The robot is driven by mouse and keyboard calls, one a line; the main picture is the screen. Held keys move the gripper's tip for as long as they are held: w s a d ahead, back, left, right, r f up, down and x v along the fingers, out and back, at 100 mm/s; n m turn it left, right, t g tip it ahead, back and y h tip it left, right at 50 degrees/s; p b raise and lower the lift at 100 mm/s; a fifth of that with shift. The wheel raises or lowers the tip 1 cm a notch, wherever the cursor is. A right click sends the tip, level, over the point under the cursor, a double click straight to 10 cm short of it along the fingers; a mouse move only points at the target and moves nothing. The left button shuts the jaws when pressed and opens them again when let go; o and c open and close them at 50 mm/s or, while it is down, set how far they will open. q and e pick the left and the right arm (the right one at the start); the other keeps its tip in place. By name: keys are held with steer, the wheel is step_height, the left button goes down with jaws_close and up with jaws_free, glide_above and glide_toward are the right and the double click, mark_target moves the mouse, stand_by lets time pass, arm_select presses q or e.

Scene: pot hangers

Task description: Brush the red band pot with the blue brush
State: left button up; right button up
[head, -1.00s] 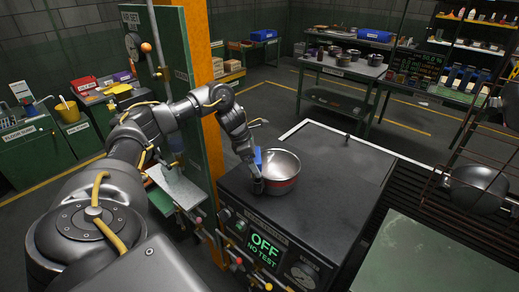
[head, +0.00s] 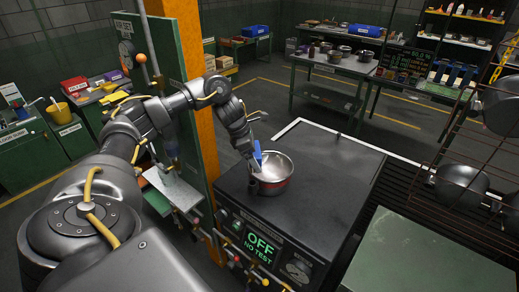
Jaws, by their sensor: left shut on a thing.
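The red band pot (head: 274,187) is a metal pot with a red band around its side. It sits upright on the dark top of the test machine, its open mouth facing up. My left gripper (head: 251,158) is at the pot's left rim, shut on the blue brush (head: 258,151). The brush's blue part shows, tilted, just over the pot's left rim. Its lower end is hidden, so I cannot tell whether it touches the pot. My right gripper is not in view.
The machine's dark top (head: 325,205) is clear right of the pot. Its front display (head: 257,245) reads OFF, NO TEST. A green panel with an orange post (head: 196,75) stands left of the pot. Pots hang on a wire rack (head: 462,187) at the right.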

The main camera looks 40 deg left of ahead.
arm_select(q)
steer(key=shift+r+p, duration=0.4)
steer(key=shift+r, duration=0.5)
steer(key=shift+r, duration=2.95)
